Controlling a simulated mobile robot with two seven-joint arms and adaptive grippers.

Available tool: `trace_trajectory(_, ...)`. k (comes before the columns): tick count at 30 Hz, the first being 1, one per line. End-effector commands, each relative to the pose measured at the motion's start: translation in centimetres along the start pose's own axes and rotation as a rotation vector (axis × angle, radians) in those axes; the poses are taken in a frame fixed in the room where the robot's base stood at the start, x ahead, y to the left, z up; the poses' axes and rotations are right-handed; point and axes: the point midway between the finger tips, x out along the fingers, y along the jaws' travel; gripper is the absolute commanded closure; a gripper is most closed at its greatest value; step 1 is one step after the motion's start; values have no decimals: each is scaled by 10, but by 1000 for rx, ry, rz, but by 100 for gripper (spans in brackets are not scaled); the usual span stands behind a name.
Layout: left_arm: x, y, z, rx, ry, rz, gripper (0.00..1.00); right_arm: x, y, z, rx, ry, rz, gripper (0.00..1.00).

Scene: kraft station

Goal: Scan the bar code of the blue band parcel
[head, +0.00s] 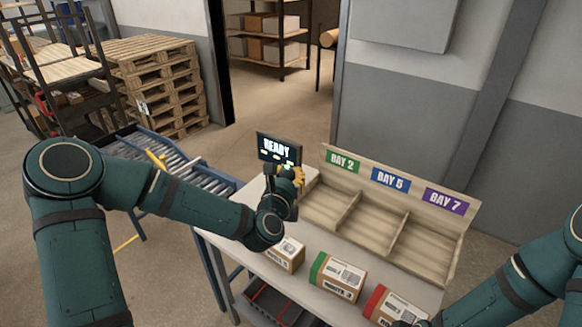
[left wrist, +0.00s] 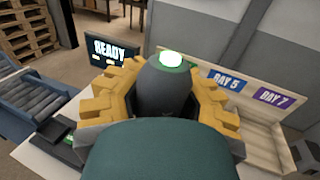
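My left gripper (head: 292,178) is over the back left of the table, in front of the display reading READY (head: 279,148). In the left wrist view its yellow fingers (left wrist: 165,95) close around both sides of a dark rounded scanner (left wrist: 163,85) with a lit green-white top. Three parcels stand in a row at the table's front: a left one (head: 288,254), partly behind my left arm, a green-banded one (head: 338,278) and a red-banded one (head: 392,305). I see no blue band; the left parcel's band side is hidden. My right gripper is out of view.
A roller conveyor (head: 185,168) is left of the table. My right forearm enters at lower right.

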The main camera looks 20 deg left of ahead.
Motion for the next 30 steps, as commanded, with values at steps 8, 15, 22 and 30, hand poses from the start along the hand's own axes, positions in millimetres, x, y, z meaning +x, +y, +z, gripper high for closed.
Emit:
trace_trajectory(8, 0, 0, -25, 0, -2, -1, 100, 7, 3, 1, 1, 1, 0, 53)
trace_trajectory(15, 0, 0, -52, 0, -2, 0, 100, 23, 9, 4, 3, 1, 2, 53)
trace_trajectory(22, 0, 0, -64, 0, -4, 0, 100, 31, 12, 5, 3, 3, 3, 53)
trace_trajectory(30, 0, 0, -64, 1, -4, 0, 100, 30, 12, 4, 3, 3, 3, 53)
